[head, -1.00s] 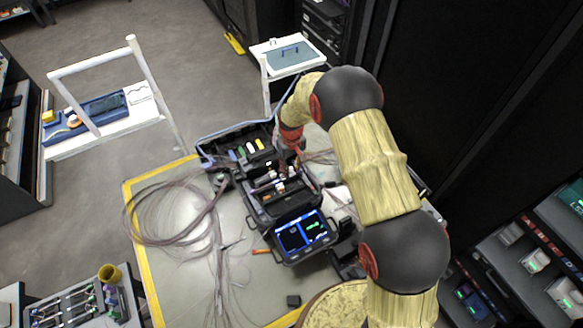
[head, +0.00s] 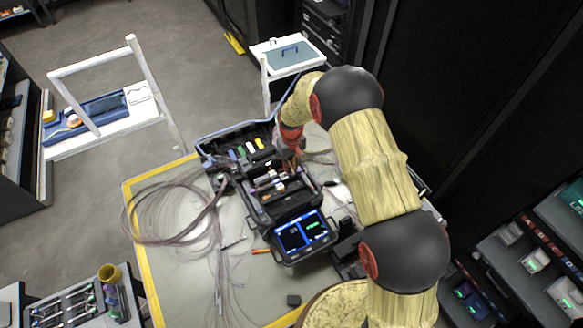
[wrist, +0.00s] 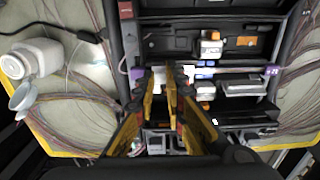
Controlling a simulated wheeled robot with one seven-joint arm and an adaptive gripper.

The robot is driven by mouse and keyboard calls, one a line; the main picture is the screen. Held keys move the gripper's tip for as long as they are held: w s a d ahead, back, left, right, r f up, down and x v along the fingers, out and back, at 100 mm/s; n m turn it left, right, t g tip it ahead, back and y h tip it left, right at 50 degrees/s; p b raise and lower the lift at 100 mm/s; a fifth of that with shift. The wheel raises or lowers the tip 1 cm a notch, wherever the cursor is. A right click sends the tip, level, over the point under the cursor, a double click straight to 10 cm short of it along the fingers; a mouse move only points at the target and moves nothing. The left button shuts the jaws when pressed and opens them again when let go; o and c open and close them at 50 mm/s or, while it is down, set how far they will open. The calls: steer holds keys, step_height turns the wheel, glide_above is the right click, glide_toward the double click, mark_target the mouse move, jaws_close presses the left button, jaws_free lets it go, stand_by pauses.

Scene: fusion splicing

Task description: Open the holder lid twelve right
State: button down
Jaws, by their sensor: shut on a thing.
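The dark fusion splicer (head: 262,205) stands open on the work mat, with its lit screen (head: 305,232) facing the front. My gripper (head: 289,155) is down at the far right part of the splicer. In the wrist view, the yellow fingers of my gripper (wrist: 165,85) are close together over the left part of the splicing area. They are shut on a small part, apparently the holder lid, which the fingers hide. A grey holder piece (wrist: 243,88) and orange-and-white blocks (wrist: 210,47) lie to the right of the fingers.
Loose fibre bundles (head: 180,212) spread over the mat left of the splicer. An open case tray (head: 225,145) is behind it. A white bottle (wrist: 38,60) lies at the left in the wrist view. A tool tray (head: 75,308) stands front left.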

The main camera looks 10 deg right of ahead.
steer(key=shift+w, duration=0.1)
steer(key=shift+w+a+g+h, duration=0.1)
steer(key=shift+w+g+h, duration=0.2)
steer(key=shift+g, duration=0.4)
steer(key=shift+w+a+g+h, duration=0.15)
steer(key=shift+g+h, duration=0.15)
steer(key=shift+g, duration=0.4)
steer(key=shift+w+a+g+h+b, duration=0.1)
steer(key=shift+w+g+h+b, duration=0.15)
steer(key=shift+g+b, duration=0.3)
steer(key=shift+w+g+h+b, duration=0.1)
steer(key=shift+g+h+b, duration=0.2)
steer(key=shift+g, duration=0.35)
steer(key=shift+r+g, duration=0.1)
steer(key=shift+g, duration=0.2)
steer(key=c, duration=1.8)
jaws_free()
steer(key=shift+c, duration=0.2)
steer(key=v, duration=1.2)
